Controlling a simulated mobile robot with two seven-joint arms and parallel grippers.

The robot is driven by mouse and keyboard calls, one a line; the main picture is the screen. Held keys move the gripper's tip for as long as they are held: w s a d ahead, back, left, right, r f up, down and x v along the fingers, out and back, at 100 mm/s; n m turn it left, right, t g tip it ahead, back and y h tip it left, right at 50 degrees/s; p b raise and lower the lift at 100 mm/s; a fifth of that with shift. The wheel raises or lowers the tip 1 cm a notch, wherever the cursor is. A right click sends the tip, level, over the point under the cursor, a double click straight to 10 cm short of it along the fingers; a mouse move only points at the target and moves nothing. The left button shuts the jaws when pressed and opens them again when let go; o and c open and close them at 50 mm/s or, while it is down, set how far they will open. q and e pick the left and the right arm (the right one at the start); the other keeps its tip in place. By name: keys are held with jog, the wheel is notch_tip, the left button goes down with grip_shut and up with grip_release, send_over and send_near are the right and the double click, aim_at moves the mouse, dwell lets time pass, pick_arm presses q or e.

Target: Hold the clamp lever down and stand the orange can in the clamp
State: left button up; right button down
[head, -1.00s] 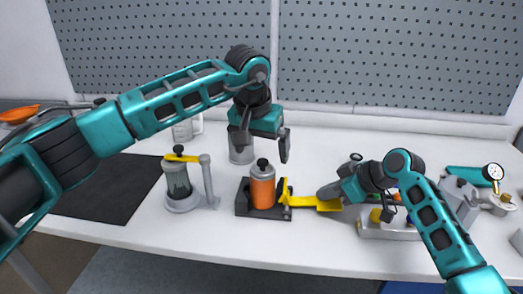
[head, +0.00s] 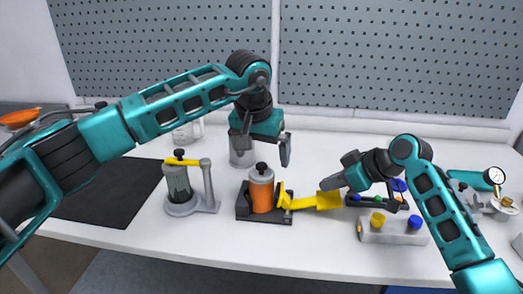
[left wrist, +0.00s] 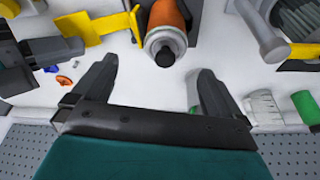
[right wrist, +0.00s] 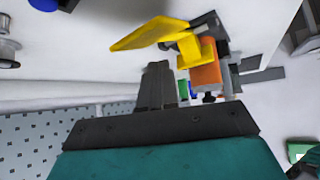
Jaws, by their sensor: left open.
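The orange can (head: 262,194), with a grey top and black knob, stands upright in the dark clamp base (head: 276,217). The clamp's yellow jaw is close against its right side; I cannot tell how tightly. The yellow clamp lever (head: 326,200) sticks out to the right, its end tilted slightly up. My left gripper (head: 261,150) is open and empty, above and behind the can. In the left wrist view the can (left wrist: 168,15) is beyond the fingertips, apart from them. My right gripper (head: 328,184) is shut and empty, just above the lever's end. The lever (right wrist: 150,34) also shows in the right wrist view.
Left of the clamp stands a grey canister (head: 178,183) in a stand with a yellow arm. A clear jar (head: 241,157) is behind. A block with coloured caps (head: 392,232) and a gauge device (head: 494,177) are at right. The front table strip is clear.

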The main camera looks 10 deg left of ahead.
jog(key=shift+r, duration=2.55)
jog(key=shift+f, duration=0.1)
